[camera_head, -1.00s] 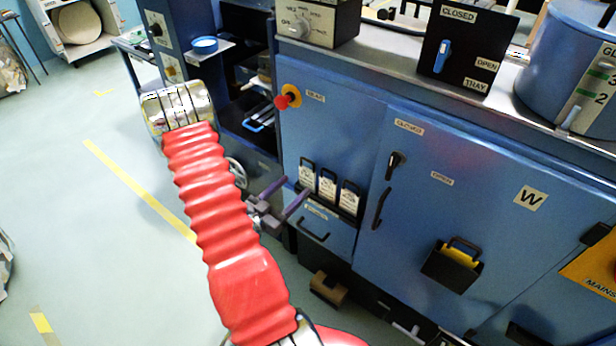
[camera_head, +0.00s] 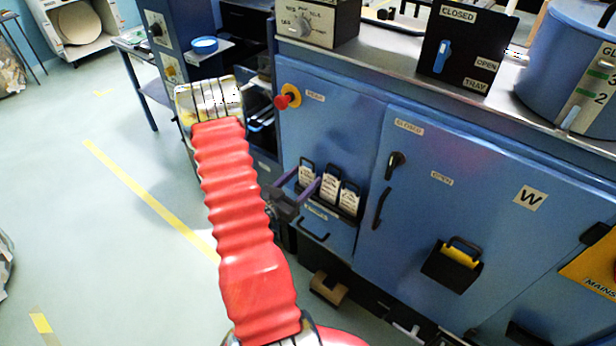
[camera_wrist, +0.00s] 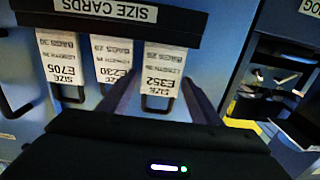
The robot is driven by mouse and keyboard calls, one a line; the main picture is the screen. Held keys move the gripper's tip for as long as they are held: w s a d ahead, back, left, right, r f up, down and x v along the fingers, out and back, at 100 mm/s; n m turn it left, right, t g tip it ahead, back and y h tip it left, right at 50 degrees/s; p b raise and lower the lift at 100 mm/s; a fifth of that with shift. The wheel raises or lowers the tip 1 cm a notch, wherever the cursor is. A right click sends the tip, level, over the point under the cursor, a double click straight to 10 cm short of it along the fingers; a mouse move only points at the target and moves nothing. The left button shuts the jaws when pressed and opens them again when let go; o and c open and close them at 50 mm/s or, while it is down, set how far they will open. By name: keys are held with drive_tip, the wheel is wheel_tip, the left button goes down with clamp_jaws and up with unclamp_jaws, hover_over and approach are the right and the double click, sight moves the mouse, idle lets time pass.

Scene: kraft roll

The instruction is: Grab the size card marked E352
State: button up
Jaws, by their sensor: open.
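The E352 size card (camera_wrist: 164,70) is white with black print and shows upside down in the wrist view, at the right of the row. In the head view it is the leftmost card (camera_head: 306,173). My gripper (camera_wrist: 163,95) is open, with one finger on each side of the E352 card; I cannot tell whether either touches it. In the head view the gripper (camera_head: 297,181) is at the left end of the card row. The E230 card (camera_wrist: 110,65) is beside it, partly covered by a finger.
The black card holder (camera_wrist: 110,20) is labelled SIZE CARDS. A drawer with a handle (camera_head: 313,231) sits below it on the blue cabinet. A red knob (camera_head: 285,100) is above left. A black pocket (camera_head: 452,264) is on the cabinet door. The floor at left is open.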

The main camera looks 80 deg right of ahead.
sight(315, 152)
drive_tip(key=shift+x, duration=1.15)
drive_tip(key=shift+c, duration=0.5)
drive_tip(key=c, duration=0.7)
drive_tip(key=shift+r, duration=0.15)
drive_tip(key=shift+w+a+r, duration=0.1)
drive_tip(key=shift+a+r, duration=0.1)
drive_tip(key=shift+r, duration=0.3)
wheel_tip(315, 152, up, 6)
drive_tip(key=shift+f, duration=0.15)
drive_tip(key=v, duration=1.9)
drive_tip(key=shift+w+a, duration=0.2)
drive_tip(key=shift+a, duration=0.05)
